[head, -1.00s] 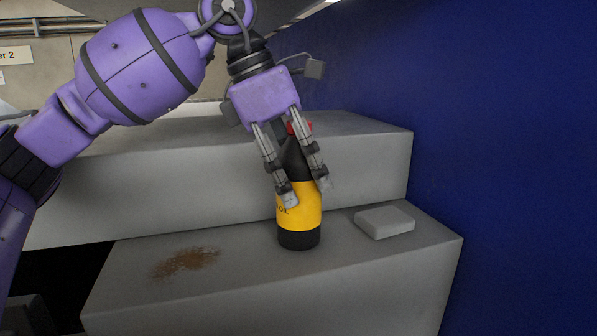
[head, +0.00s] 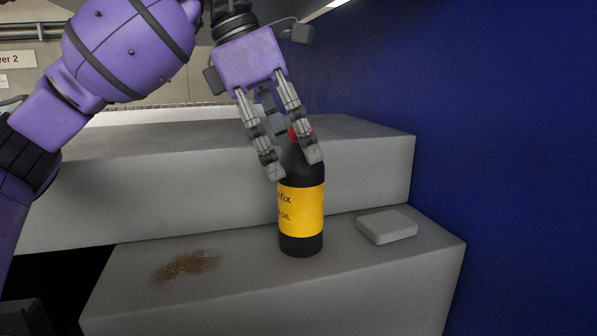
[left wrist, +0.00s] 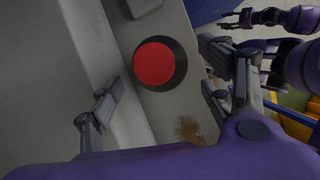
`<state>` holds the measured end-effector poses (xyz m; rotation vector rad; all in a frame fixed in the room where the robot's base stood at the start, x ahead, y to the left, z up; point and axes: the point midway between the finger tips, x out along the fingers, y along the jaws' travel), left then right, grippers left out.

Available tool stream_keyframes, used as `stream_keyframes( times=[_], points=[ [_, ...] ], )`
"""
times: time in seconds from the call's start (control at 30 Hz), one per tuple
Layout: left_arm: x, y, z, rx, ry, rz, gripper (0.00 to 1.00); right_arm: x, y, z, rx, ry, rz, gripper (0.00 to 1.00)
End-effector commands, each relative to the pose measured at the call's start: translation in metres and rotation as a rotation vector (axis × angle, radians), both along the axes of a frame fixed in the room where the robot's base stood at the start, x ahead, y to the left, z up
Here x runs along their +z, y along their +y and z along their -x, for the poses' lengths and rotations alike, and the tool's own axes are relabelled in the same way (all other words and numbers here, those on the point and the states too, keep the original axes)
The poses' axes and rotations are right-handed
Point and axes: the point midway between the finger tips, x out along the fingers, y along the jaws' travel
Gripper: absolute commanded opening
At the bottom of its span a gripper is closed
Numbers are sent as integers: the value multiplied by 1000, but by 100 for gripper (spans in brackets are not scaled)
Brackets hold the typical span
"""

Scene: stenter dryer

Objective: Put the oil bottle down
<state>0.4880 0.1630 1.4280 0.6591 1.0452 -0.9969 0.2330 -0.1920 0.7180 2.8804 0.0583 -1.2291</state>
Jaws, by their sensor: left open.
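The oil bottle (head: 302,212), black with a yellow label and a red cap, stands upright on the lower grey step (head: 240,280). In the left wrist view I look down on its red cap (left wrist: 154,65). My left gripper (head: 295,163) is open at the bottle's neck and shoulder. Its fingers hide part of the cap and neck, and it holds nothing. In the left wrist view its spread fingers (left wrist: 155,110) show the cap between and beyond them. My right gripper (left wrist: 262,40) shows at the upper right there, apart from the bottle; its jaw state is unclear.
A flat grey block (head: 387,226) lies right of the bottle. A brown stain (head: 186,266) marks the step to the left. A higher grey step (head: 200,190) rises behind, and a blue wall (head: 510,150) bounds the right side.

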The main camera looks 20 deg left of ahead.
Motion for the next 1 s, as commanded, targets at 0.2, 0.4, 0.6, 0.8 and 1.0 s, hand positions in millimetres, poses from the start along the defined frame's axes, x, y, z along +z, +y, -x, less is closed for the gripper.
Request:
stream_keyframes(
  times=[0.2, 0.4, 0.6, 0.8, 1.0],
  points=[
    [41, 15, 7, -2, -1, 2, 73, -1, -1, 1, -1, 2, 2, 40],
    [60, 22, 10, -2, 0, 0, 73, -1, -1, 1, -1, 2, 2, 40],
    [63, 24, 11, -3, 1, 0, 73, -1, -1, 1, -1, 3, 2, 40],
    [62, 24, 11, -2, 1, -1, 73, -2, -1, 2, -1, 5, 2, 40],
    [62, 23, 11, -2, 1, -1, 73, -3, -1, 2, -1, 5, 2, 40]
  ],
)
